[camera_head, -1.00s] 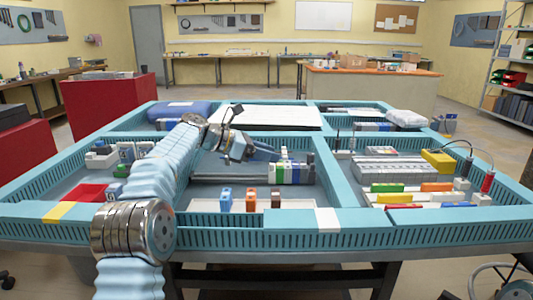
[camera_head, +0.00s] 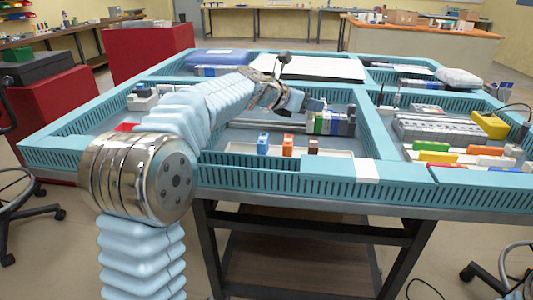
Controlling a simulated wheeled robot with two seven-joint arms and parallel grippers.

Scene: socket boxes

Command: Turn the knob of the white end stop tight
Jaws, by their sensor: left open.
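A row of coloured terminal blocks (camera_head: 333,122), green, blue and grey, sits on a rail (camera_head: 265,124) in the middle compartment of the blue table. I cannot make out the white end stop or its knob for certain; it is too small or hidden near the gripper. My left gripper (camera_head: 314,104) is open, just above the left end of the block row. I cannot tell whether it touches anything. My right gripper is out of view.
A white tray (camera_head: 240,147) in front holds a blue block (camera_head: 263,143), an orange block (camera_head: 288,145) and a brown block (camera_head: 313,147). The right compartment holds grey strips (camera_head: 440,129), a yellow block (camera_head: 490,124) and several coloured blocks. Raised slotted walls divide the table.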

